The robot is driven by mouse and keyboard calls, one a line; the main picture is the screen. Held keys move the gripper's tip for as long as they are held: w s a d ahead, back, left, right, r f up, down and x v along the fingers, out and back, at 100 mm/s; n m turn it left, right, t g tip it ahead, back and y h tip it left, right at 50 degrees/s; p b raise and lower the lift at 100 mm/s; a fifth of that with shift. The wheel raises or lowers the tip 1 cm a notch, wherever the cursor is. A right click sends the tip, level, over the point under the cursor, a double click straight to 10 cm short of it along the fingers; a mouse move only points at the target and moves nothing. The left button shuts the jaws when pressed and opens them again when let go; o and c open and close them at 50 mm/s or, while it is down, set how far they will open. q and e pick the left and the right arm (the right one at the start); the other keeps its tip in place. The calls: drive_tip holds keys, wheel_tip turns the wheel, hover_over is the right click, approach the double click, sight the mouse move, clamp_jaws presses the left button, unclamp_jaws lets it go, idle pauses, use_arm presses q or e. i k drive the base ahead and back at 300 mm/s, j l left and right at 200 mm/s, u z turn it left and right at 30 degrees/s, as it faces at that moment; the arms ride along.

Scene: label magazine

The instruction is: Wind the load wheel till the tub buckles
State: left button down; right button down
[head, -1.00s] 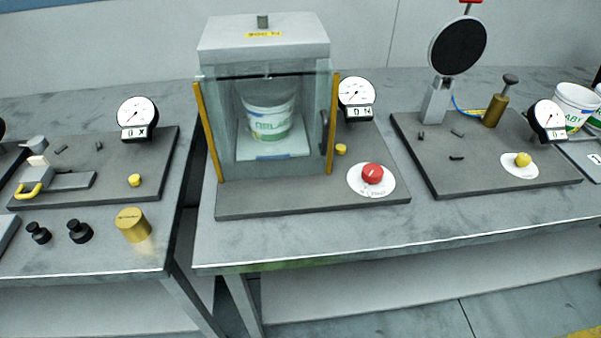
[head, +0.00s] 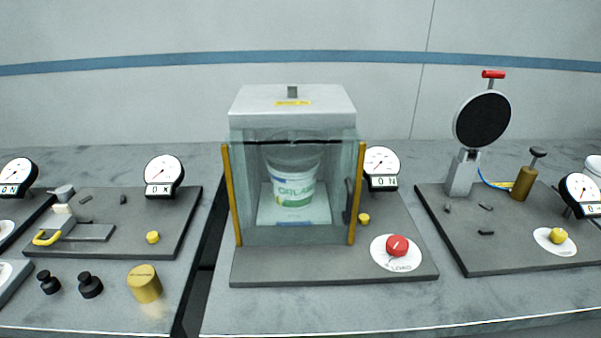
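The tub (head: 294,188), white with green print, stands upright inside a clear-walled press box (head: 292,105) with yellow front posts. A clear or grey disc sits at the top of the tub; its contact is hard to tell. The load wheel appears to be the red knob (head: 397,245) on a white dial plate at the front right of the press base (head: 300,268). A round gauge (head: 381,163) with a readout below it stands behind, right of the box. The tub's side looks unbuckled. Neither gripper is in view.
A small yellow knob (head: 364,218) sits between box and gauge. At left is a rig with a gauge (head: 164,171), a brass weight (head: 144,284) and black weights (head: 90,285). At right stands a rig with a black disc (head: 482,119) and brass pump (head: 524,183).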

sight(396, 245)
drive_tip(key=k+j+z, duration=0.1)
drive_tip(key=z, duration=0.3)
drive_tip(key=k+z, duration=0.15)
drive_tip(key=z, duration=0.3)
drive_tip(key=k+z, duration=0.15)
drive_tip(key=z, duration=0.25)
